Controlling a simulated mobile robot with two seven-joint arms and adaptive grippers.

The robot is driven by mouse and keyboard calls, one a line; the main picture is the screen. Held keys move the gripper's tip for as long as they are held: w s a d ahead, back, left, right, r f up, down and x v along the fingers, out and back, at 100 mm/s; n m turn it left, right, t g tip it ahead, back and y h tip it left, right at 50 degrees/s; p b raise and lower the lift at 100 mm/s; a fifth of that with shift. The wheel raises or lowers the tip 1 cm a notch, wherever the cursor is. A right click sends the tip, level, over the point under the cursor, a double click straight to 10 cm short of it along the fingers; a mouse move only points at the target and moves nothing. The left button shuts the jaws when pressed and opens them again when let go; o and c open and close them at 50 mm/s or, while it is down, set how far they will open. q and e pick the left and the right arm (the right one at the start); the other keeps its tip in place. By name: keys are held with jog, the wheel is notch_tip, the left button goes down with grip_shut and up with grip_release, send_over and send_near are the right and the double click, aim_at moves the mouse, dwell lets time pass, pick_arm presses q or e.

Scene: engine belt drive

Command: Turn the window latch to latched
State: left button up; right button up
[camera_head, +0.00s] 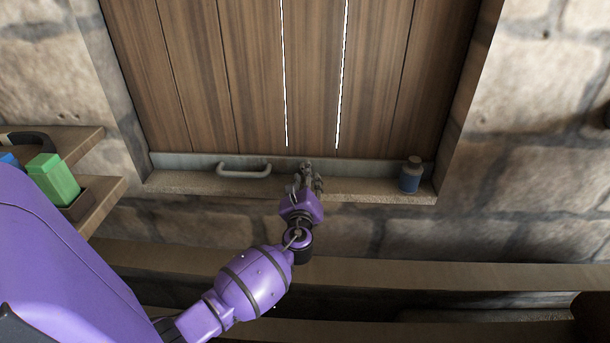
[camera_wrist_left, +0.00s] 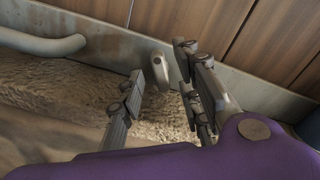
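The window latch (camera_wrist_left: 159,70) is a small, pale grey, rounded lever on the grey metal rail at the foot of the wooden window. In the left wrist view it stands nearly upright, tilted slightly, between my left gripper's fingers. My right gripper is not in view.
A grey bar handle (camera_head: 243,174) is fixed on the rail left of my gripper. A blue bottle (camera_head: 410,176) stands on the stone sill (camera_head: 370,188) to the right. A green block (camera_head: 54,178) sits on a wooden shelf at the left. A long ledge (camera_head: 450,274) runs below.

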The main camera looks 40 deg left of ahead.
pick_arm(q)
jog(key=shift+x, duration=0.75)
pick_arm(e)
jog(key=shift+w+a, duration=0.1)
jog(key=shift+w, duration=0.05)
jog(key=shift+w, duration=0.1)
pick_arm(q)
grip_shut()
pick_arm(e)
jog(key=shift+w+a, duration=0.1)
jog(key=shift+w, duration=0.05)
